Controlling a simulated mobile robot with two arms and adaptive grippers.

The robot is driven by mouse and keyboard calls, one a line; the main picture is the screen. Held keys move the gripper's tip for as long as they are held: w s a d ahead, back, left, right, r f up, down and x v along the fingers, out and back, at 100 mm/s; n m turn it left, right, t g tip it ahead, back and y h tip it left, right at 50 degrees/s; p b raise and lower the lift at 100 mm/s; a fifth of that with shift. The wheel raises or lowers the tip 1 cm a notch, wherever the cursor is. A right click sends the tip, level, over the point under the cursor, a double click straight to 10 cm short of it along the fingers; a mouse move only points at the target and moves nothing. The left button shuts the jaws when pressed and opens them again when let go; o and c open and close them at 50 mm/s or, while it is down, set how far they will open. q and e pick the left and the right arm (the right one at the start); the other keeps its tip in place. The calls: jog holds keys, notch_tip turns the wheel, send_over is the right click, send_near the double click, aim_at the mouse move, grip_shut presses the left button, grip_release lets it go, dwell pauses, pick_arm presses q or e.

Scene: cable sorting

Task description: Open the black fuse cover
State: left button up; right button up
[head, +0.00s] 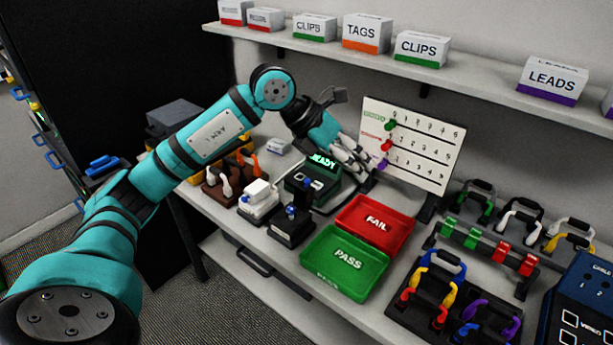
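A small black box-like unit (291,227) with a blue knob or clip on top stands on the bench, left of the green tray; I take it for the black fuse holder. It is small, so I cannot tell whether its cover is up or down. A similar white unit (259,200) stands just behind it to the left. My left gripper (360,173) hangs in front of the white number board, behind and right of the black unit and apart from it. Its fingers point down and right; their gap is unclear. I see nothing held in them. My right gripper is out of view.
A dark tester with a lit READY display (323,161) stands behind the black unit. A red FAIL tray (375,224) and green PASS tray (345,262) lie to its right. Cable racks (487,244) fill the right side. A shelf (350,50) with labelled boxes runs above.

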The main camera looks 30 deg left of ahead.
aim_at(307, 179)
pick_arm(q)
jog(key=s+a+r+n+y, duration=0.25)
jog(key=a+y, duration=0.35)
jog(key=a, duration=0.9)
jog(key=shift+g, duration=0.3)
jog(key=p+x, duration=0.1)
jog(key=x, duration=0.4)
jog(key=p+x, duration=0.1)
jog(key=x, duration=0.5)
jog(key=p+x, duration=0.1)
jog(key=x, duration=0.5)
jog(key=shift+w, duration=0.45)
grip_shut()
